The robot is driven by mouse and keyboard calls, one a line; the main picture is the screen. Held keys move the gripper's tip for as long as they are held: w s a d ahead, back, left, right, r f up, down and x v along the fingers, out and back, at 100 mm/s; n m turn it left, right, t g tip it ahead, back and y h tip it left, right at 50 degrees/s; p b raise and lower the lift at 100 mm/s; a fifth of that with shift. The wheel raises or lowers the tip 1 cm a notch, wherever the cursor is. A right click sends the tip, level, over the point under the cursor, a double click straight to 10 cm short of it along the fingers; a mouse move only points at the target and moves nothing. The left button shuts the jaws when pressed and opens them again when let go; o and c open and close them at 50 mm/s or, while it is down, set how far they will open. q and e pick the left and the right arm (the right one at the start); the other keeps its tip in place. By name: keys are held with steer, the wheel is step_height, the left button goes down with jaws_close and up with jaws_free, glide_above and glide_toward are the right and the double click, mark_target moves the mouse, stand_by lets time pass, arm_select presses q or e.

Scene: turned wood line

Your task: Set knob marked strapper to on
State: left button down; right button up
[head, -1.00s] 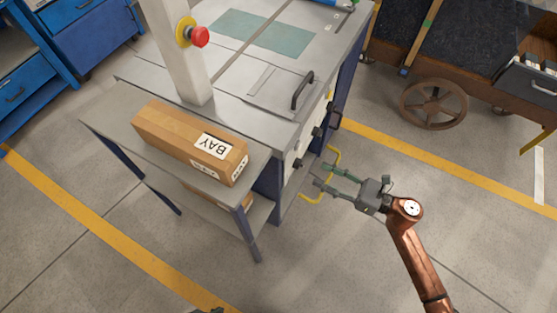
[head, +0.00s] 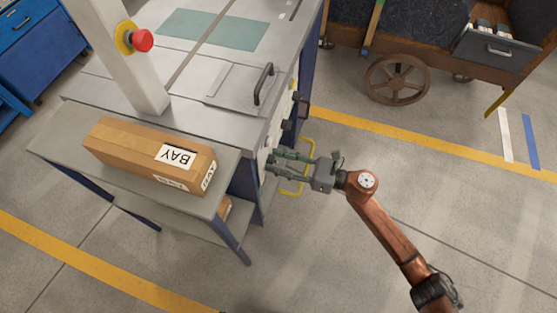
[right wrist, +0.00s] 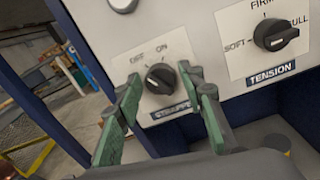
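The strapper knob (right wrist: 161,78) is a black rotary knob on a white plate on the machine's front panel. OFF and ON are printed above it, and a partly hidden STRAPPER label (right wrist: 172,112) lies below. I cannot tell surely which mark its pointer faces. My right gripper (right wrist: 165,82) is open, with its green fingers on either side of the knob; contact is not clear. In the head view the right gripper (head: 271,162) reaches the panel from the right, and the knob is hidden there. My left gripper is not in view.
A TENSION knob (right wrist: 275,35) sits right of the strapper knob. A cardboard box (head: 130,150) lies on the machine's side shelf. A red stop button (head: 143,40) is on the post. A wheeled wooden cart (head: 430,45) stands at back right. Floor at front right is clear.

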steer(key=c, duration=0.9)
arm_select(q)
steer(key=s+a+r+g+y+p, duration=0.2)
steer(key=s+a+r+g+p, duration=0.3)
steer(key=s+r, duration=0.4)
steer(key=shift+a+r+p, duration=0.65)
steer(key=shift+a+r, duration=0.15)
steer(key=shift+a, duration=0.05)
arm_select(e)
steer(key=shift+w+f+m, duration=0.1)
steer(key=shift+m, duration=6)
steer(key=shift+d, duration=0.1)
steer(key=o, duration=1.2)
steer(key=shift+c, duration=0.2)
